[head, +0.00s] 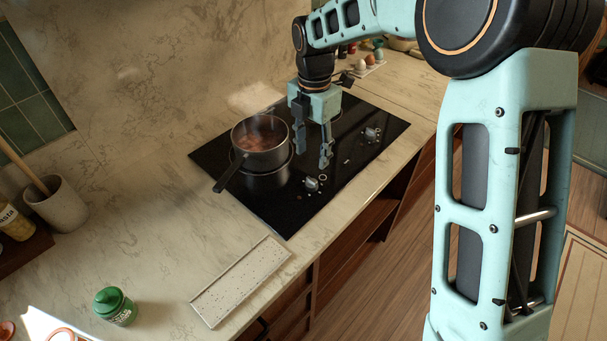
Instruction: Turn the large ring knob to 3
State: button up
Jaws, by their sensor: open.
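The black glass cooktop (267,207) is set in the counter and has two silver knobs along its front edge. The near knob (312,184) has a small light ring mark beside it. The far knob (372,134) sits further up and to the right. I cannot read the dial numbers or pointer positions, nor tell for sure which knob is the large ring one. My gripper (312,154) points down over the cooktop, its two fingers apart and nothing between them. It appears above and behind the near knob, apart from it.
A dark pot (260,143) with reddish contents stands on the cooktop left of my gripper, its handle toward the lower left. A speckled tray (240,281), a green jar (114,305) and a utensil crock (60,205) stand on the counter. Eggs (361,65) sit at the back.

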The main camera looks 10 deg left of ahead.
aim_at(312, 180)
notch_tip(312, 180, down, 10)
jog(key=shift+f+p, duration=0.1)
jog(key=shift+p, duration=0.4)
jog(key=shift+c, duration=0.5)
jog(key=c, duration=1.1)
